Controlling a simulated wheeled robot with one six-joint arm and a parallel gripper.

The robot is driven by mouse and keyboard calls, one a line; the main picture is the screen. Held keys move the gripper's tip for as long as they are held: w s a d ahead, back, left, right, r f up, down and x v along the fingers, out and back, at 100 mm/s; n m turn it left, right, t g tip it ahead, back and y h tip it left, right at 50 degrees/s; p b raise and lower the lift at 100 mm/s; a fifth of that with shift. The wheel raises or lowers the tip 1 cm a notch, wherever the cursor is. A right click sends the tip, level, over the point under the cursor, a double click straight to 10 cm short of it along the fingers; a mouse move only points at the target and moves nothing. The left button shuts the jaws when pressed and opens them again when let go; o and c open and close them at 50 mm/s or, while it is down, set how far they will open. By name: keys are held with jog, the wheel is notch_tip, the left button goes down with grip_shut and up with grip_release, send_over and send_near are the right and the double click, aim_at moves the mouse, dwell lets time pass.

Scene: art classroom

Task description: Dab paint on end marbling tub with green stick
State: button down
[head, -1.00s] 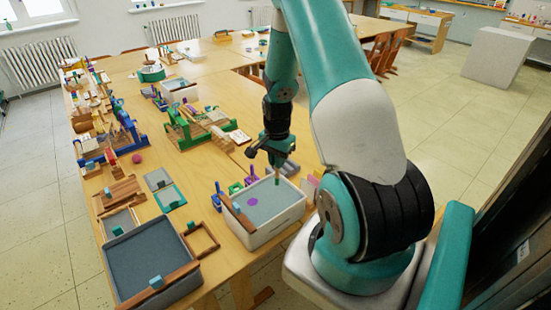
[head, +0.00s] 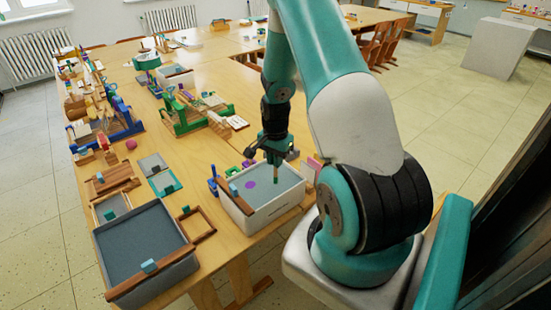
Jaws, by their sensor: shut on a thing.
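The white marbling tub (head: 275,217) stands at the near end of the table, filled with grey-blue liquid. A purple paint spot (head: 250,184) lies on its surface at the left. A wooden bar lies across the tub's left end. My gripper (head: 275,160) is above the far right part of the tub, pointing down. It is shut on a thin green stick (head: 275,178), which hangs upright with its lower end at or just over the liquid. I cannot tell whether the tip touches. No green spot shows at the tip.
A large grey tub (head: 145,250) with a wooden bar stands at the front left. A small wooden frame (head: 195,224) lies between the tubs. Purple, green and blue small tools (head: 228,171) stand just behind the white tub. Green and blue looms stand farther back.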

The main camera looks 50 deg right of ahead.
jog(key=shift+f, duration=0.25)
dwell(0.3)
jog(key=shift+r, duration=0.15)
notch_tip(320, 180, up, 10)
jog(key=p, duration=0.7)
dwell(0.5)
dwell(0.3)
